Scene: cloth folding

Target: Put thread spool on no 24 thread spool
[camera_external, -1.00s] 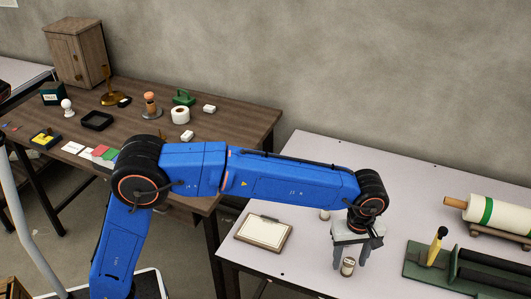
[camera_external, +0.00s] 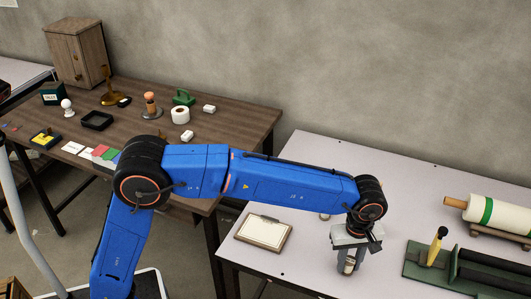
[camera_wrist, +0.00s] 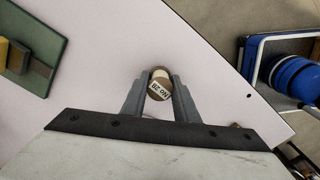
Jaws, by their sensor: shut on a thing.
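A small thread spool (camera_wrist: 159,74) is between the two fingers of my gripper (camera_wrist: 160,90) in the wrist view. It has a pale label that seems to read "No 28". In the external view my gripper (camera_external: 350,266) is shut on this spool, low over the light table near its front edge. A second small spool (camera_external: 325,217) shows behind the gripper, partly hidden by my arm, and its label cannot be read.
A clipboard (camera_external: 264,233) lies left of the gripper on the light table (camera_external: 310,165). A green board with a yellow-handled tool (camera_external: 438,246) and a roll (camera_external: 490,213) on a stand are to the right. A wooden table with many small items stands at the back left.

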